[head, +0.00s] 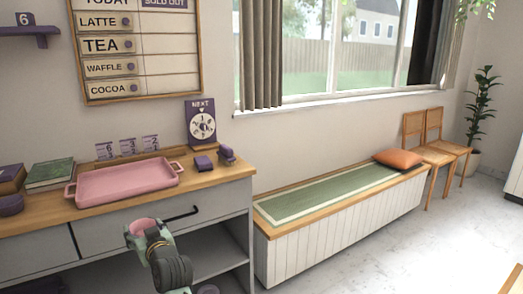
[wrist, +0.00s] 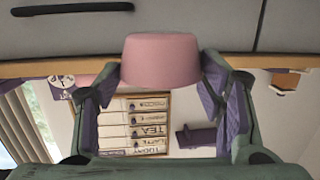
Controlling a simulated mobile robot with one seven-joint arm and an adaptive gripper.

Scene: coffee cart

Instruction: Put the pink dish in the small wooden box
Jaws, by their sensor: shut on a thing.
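The pink dish (head: 143,225) is held in my gripper (head: 150,236), in front of the counter's drawer fronts and below the counter top. In the wrist view the pink dish (wrist: 160,60) sits between the two fingers of my gripper (wrist: 162,85), which are shut on its sides. The inside of the dish is hidden in the wrist view. I cannot clearly make out the small wooden box.
The wooden counter top (head: 215,178) carries a pink tray (head: 125,182), a green book (head: 50,174), small number cards (head: 128,147), a purple dial sign (head: 200,122) and small purple things (head: 204,163). Open shelves lie below.

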